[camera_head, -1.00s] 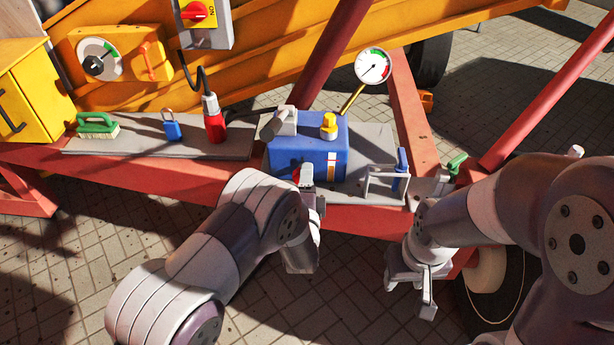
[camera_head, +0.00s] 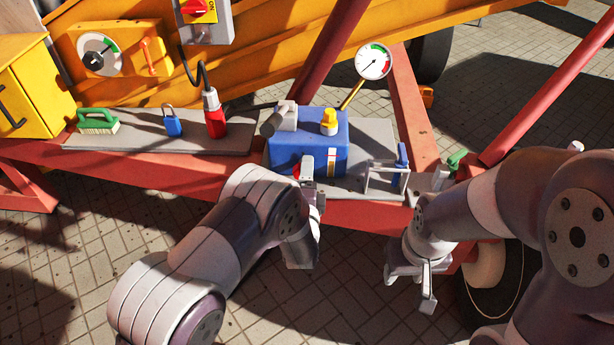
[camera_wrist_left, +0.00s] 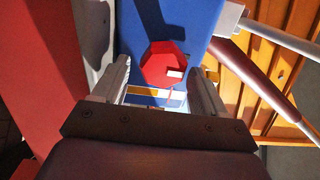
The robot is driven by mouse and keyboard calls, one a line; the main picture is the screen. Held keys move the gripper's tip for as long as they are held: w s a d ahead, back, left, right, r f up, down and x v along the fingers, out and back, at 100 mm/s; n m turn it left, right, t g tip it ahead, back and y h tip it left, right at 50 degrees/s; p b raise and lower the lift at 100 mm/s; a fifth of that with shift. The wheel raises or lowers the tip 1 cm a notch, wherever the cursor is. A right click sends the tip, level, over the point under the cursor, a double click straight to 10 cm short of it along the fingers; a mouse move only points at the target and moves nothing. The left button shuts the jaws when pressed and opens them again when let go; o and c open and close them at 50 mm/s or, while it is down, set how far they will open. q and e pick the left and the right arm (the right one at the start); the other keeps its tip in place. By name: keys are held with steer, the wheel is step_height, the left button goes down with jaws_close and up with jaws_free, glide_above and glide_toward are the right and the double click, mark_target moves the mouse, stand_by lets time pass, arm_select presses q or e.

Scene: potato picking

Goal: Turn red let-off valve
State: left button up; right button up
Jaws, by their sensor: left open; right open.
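The red let-off valve (camera_wrist_left: 162,66) is a red octagonal knob on the front of the blue tank (camera_head: 294,153). In the head view only a sliver of the valve (camera_head: 296,172) shows beside my left gripper. My left gripper (camera_head: 307,167) is at the tank's front face, beside the valve. In the left wrist view its two fingers (camera_wrist_left: 158,78) are apart, one on each side of the valve; I cannot tell whether they touch it. My right gripper (camera_head: 428,285) is open and empty, low in front of the red frame, away from the valve.
A yellow cap (camera_head: 329,121) sits on the tank and a pressure gauge (camera_head: 374,62) stands behind it. A grey bracket (camera_head: 384,178) with a blue lever (camera_head: 402,163) is right of the tank.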

arm_select(q)
steer(key=s+a+p, duration=0.1)
steer(key=s+p, duration=0.2)
steer(key=s, duration=0.9)
steer(key=shift+s, duration=0.35)
